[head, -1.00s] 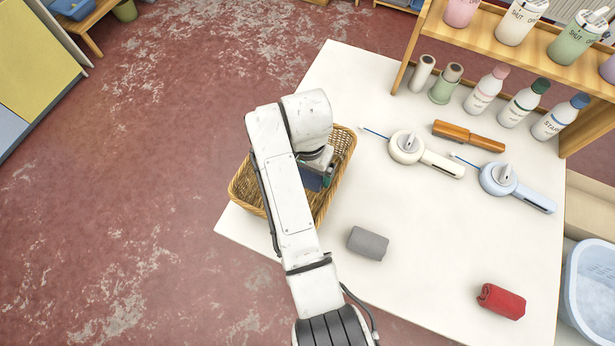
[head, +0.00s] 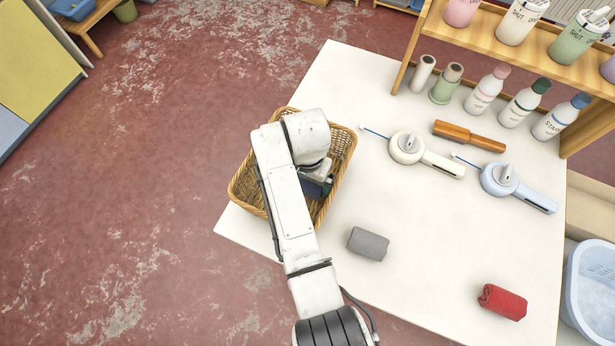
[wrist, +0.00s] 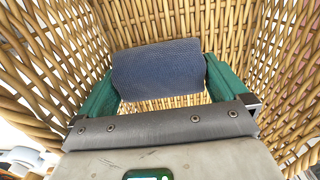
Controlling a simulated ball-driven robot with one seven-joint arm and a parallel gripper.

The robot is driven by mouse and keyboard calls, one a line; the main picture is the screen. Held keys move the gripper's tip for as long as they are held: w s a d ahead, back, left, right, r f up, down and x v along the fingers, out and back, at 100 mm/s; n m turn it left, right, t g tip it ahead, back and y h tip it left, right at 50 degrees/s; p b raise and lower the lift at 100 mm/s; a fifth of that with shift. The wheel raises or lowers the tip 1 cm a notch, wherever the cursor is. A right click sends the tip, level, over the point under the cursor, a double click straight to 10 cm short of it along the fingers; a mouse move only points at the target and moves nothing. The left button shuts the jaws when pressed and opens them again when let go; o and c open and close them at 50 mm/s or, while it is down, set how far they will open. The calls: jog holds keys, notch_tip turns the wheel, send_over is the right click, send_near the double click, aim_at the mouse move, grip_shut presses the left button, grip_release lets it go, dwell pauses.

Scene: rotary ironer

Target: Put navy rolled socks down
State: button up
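The navy rolled socks (wrist: 158,68) are inside the wicker basket (wrist: 58,52), between the two green fingers of my gripper (wrist: 160,74). A finger lies against each end of the roll, and my gripper looks shut on it. In the head view the socks (head: 313,188) show as a small dark patch below my gripper (head: 322,181), within the basket (head: 343,143). My arm hides part of the basket and most of the socks. I cannot tell whether the socks touch the basket floor.
On the white table (head: 420,250) lie a grey roll (head: 368,243) and a red roll (head: 502,302). Basket walls surround my gripper closely.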

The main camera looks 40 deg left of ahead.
notch_tip(320, 180, up, 12)
dwell(0.6)
dwell(1.1)
